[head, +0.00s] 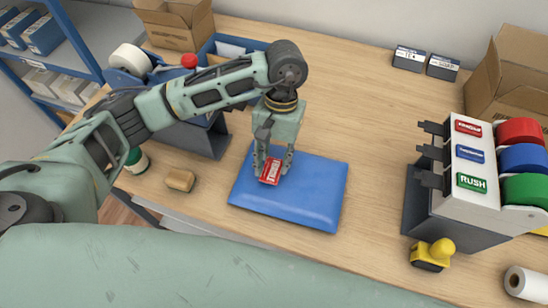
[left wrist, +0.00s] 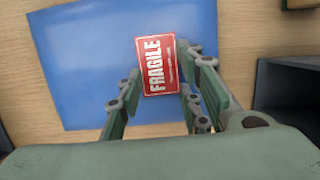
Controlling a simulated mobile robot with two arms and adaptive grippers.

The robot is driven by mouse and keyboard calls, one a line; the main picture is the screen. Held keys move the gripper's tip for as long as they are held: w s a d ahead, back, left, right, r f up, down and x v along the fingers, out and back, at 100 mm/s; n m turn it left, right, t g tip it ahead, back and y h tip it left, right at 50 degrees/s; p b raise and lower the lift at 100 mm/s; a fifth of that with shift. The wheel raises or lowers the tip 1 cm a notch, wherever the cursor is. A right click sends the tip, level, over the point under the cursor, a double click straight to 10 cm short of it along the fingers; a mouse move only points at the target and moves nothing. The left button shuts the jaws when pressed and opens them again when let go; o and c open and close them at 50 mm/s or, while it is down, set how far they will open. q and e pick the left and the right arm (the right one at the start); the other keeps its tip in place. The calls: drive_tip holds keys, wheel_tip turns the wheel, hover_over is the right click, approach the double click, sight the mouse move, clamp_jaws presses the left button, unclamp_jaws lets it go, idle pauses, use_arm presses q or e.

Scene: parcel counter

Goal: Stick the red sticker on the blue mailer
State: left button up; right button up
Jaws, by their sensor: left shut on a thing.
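The blue mailer (head: 310,192) lies flat on the wooden counter in the middle of the head view. It also fills much of the left wrist view (left wrist: 85,65). My left gripper (head: 270,165) points down over the mailer's upper left part. It is shut on the red sticker (head: 270,172), which reads FRAGILE in the left wrist view (left wrist: 156,65). The sticker is between the fingertips, over the mailer; I cannot tell whether it touches the surface. My right gripper is not in view.
A tan block (head: 180,180) lies left of the mailer. Small boxes (head: 409,58) stand at the back. The counter between mailer and dispenser is clear.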

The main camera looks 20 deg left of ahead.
use_arm(q)
drive_tip(key=o, duration=0.7)
drive_tip(key=shift+o, duration=0.3)
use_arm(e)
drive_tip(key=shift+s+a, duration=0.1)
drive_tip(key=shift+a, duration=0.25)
use_arm(q)
drive_tip(key=shift+r, duration=0.1)
drive_tip(key=shift+p+v, duration=0.5)
drive_tip(key=shift+v, duration=2.2)
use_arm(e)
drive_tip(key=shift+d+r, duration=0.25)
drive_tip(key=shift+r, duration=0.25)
use_arm(q)
drive_tip(key=s+p+v, duration=0.2)
drive_tip(key=v, duration=0.5)
drive_tip(key=shift+w+r, duration=0.4)
drive_tip(key=shift+r, duration=0.2)
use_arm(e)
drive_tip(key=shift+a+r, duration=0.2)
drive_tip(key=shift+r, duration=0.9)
